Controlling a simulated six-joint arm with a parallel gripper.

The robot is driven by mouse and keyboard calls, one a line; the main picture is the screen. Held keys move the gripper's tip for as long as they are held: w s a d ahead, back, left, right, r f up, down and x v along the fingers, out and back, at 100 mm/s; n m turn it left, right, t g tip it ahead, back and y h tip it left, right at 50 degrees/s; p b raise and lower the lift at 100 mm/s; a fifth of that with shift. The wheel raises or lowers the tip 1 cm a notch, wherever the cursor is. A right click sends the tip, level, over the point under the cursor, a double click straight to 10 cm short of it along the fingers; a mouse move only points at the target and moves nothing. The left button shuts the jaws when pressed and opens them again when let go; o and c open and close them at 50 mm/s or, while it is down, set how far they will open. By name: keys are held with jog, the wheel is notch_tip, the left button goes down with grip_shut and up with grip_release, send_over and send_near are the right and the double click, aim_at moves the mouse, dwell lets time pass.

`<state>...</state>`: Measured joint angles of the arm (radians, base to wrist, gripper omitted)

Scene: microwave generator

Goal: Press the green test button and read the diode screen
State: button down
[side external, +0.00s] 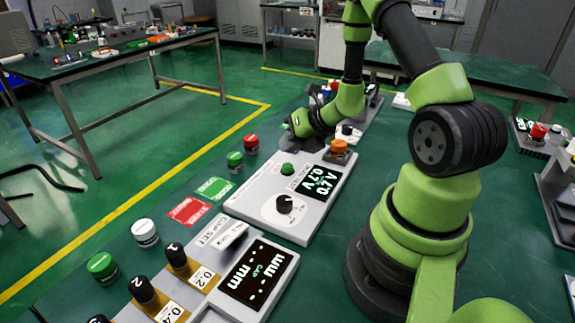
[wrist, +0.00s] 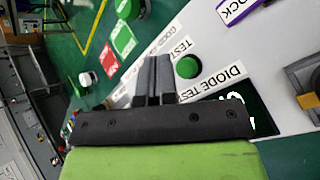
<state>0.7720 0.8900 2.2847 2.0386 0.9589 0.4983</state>
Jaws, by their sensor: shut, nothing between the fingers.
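The green test button (side external: 287,169) stands on a light grey panel (side external: 262,187), left of the diode screen (side external: 321,182). The screen is lit with pale characters; the lower line looks like 0.7 V, the upper line is hard to read. In the wrist view the green button (wrist: 187,67) is just right of my gripper's fingers (wrist: 156,62), with a visible gap in the picture. The fingers are together and empty. The screen (wrist: 240,104) is mostly hidden behind my gripper there. In the side view my gripper is behind the button; its fingertips are unclear.
A black knob (side external: 284,203) sits on the same panel, and an orange button (side external: 339,147) stands at its back. Red (side external: 188,211) and green (side external: 214,187) labels lie left of it. A second panel with a lit screen (side external: 257,273) is in front. Several loose caps stand along the left edge.

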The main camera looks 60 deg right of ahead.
aim_at(289, 165)
jog(key=shift+f, duration=0.85)
jog(key=shift+f, duration=0.1)
dwell(1.4)
jog(key=shift+f, duration=0.3)
jog(key=shift+f, duration=0.55)
dwell(0.6)
jog(key=shift+r, duration=1)
jog(key=shift+r, duration=2.5)
